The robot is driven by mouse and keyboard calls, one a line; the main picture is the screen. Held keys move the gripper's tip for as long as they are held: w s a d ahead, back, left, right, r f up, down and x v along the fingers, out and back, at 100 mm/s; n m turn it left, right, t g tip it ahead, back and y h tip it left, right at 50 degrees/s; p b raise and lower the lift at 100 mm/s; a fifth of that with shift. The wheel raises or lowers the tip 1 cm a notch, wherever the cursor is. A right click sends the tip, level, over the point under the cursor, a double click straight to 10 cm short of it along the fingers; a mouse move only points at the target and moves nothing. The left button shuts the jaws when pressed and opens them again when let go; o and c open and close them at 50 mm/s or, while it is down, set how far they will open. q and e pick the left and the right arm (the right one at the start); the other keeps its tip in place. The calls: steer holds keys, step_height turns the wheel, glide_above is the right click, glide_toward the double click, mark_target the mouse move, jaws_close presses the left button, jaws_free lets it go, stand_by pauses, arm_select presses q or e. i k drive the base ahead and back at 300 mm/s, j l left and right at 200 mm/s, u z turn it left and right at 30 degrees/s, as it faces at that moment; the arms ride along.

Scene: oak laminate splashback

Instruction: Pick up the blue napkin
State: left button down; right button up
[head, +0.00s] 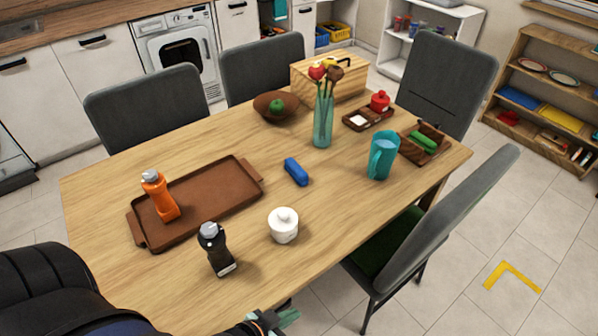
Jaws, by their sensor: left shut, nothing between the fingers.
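The blue napkin (296,171), a small rolled blue bundle, lies on the wooden table (330,205) near its middle. It is right of the brown tray and in front of the vase. My left gripper (277,319) shows in part at the bottom edge, by the table's near edge. It is shut and empty, well apart from the napkin. My right gripper is not in view.
A white lidded pot (283,226) and a black bottle (215,250) stand between my left gripper and the napkin. An orange bottle (159,197) stands on the brown tray (222,200). A glass vase (323,120) and teal pitcher (382,157) stand beyond. Chairs surround the table.

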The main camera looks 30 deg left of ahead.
mark_target(294, 170)
steer(key=i+l, duration=0.2)
steer(key=l, duration=0.2)
steer(key=i+l, duration=0.2)
steer(key=l, duration=0.2)
steer(key=l+u, duration=0.1)
steer(key=u, duration=0.3)
steer(key=l+u, duration=0.1)
steer(key=u, duration=0.25)
steer(key=l+u, duration=0.15)
steer(key=u, duration=0.25)
steer(key=i, duration=0.05)
